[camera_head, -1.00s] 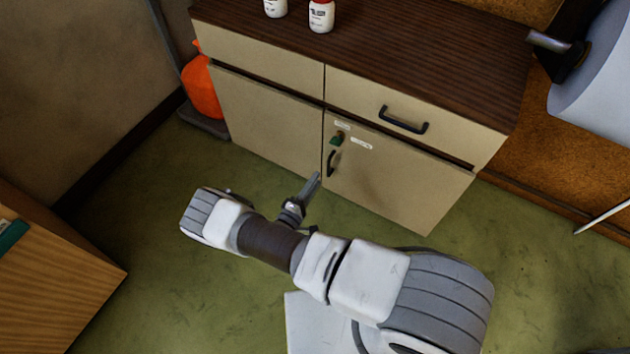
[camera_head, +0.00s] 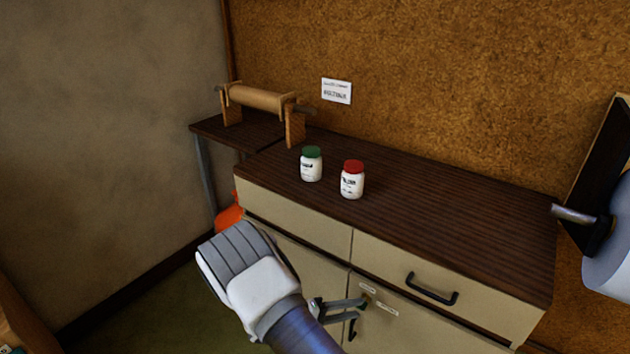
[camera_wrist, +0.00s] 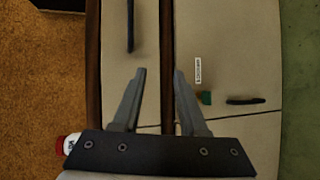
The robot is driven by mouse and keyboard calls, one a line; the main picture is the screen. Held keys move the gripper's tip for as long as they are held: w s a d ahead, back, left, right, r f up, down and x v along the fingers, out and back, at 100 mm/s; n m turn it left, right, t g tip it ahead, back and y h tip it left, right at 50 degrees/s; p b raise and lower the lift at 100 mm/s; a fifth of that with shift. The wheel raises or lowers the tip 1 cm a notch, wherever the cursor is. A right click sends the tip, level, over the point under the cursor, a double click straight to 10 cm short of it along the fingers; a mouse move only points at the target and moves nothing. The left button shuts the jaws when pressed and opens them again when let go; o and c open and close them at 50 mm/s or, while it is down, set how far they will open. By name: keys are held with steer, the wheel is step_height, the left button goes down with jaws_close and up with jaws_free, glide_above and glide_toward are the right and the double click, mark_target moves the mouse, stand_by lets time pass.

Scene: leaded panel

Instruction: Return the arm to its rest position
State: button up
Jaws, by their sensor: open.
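My arm (camera_head: 258,285) rises at the lower middle of the head view, in front of the cabinet. My gripper (camera_head: 362,308) shows beyond it, before the cabinet's lower doors. In the wrist view my gripper (camera_wrist: 160,72) has its two fingers spread apart with nothing between them. It faces the beige cabinet front (camera_wrist: 222,45), which appears turned sideways there. The gap between fingertips and cabinet is hard to judge.
A green-lidded bottle (camera_head: 311,165) and a red-lidded bottle (camera_head: 352,181) stand on the cabinet's dark top (camera_head: 440,220). A black drawer handle (camera_head: 432,290) sticks out. A wooden roller stand (camera_head: 258,98) is behind left. A pale cylinder (camera_head: 610,245) is at far right.

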steer(key=s+d+r+m+g+y, duration=0.2)
steer(key=s+d+r+g+y, duration=0.15)
steer(key=r, duration=0.75)
steer(key=s+d+r+m+g+y, duration=0.25)
steer(key=s+r+y, duration=0.2)
steer(key=r, duration=0.65)
steer(key=s+r+t+y, duration=0.6)
steer(key=s+r, duration=0.7)
steer(key=s, duration=0.2)
step_height(320, 180, up, 16)
steer(key=p, duration=1.6)
steer(key=shift+a, duration=0.3)
